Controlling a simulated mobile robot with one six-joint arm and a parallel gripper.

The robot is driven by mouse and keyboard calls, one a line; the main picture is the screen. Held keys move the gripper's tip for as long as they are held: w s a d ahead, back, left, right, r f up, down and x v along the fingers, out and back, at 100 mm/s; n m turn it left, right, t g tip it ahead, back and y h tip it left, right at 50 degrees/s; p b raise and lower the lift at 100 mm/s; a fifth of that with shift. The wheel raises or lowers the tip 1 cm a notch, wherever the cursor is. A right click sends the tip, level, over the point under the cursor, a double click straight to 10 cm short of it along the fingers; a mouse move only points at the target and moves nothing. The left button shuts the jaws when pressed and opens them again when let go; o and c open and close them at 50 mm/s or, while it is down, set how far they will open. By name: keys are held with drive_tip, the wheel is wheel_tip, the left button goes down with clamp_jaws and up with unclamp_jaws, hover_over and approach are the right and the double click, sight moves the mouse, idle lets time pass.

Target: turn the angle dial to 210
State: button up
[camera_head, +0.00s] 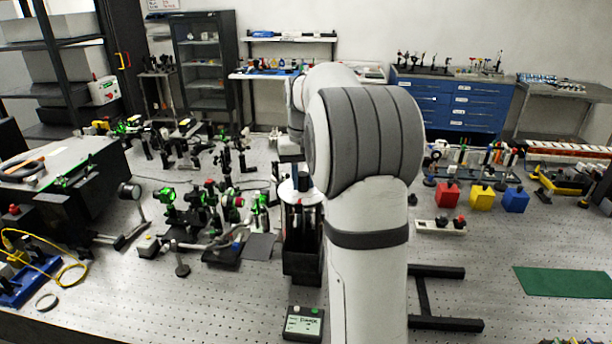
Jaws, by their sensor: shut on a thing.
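The angle dial (288,194) appears to be the pale round disc on top of a dark upright unit (303,262), left of my forearm. My arm reaches forward over the bench and its wrist bends down above this disc. My gripper (301,178) is small and partly covered by my own arm. It is over the disc's middle and looks shut on the dial. The exact contact of the fingers is hidden. The dial's scale and its reading are too small to make out.
A small box with buttons (303,323) lies at the near edge. Crowded optics with green glows (200,205) stand to the left. Red (447,195), yellow (481,197) and blue (515,201) blocks stand right. A green mat (565,282) lies at right, with bare bench around it.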

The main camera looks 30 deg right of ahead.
drive_tip(key=m+p, duration=0.1)
drive_tip(key=m, duration=0.5)
drive_tip(key=shift+m, duration=0.3)
drive_tip(key=m, duration=0.5)
drive_tip(key=shift+w+m, duration=0.1)
drive_tip(key=shift+m, duration=0.3)
drive_tip(key=o, duration=0.8)
drive_tip(key=shift+d, duration=0.1)
drive_tip(key=shift+o, duration=0.9)
drive_tip(key=shift+r, duration=0.2)
wheel_tip(320, 180, up, 7)
drive_tip(key=shift+r, duration=0.2)
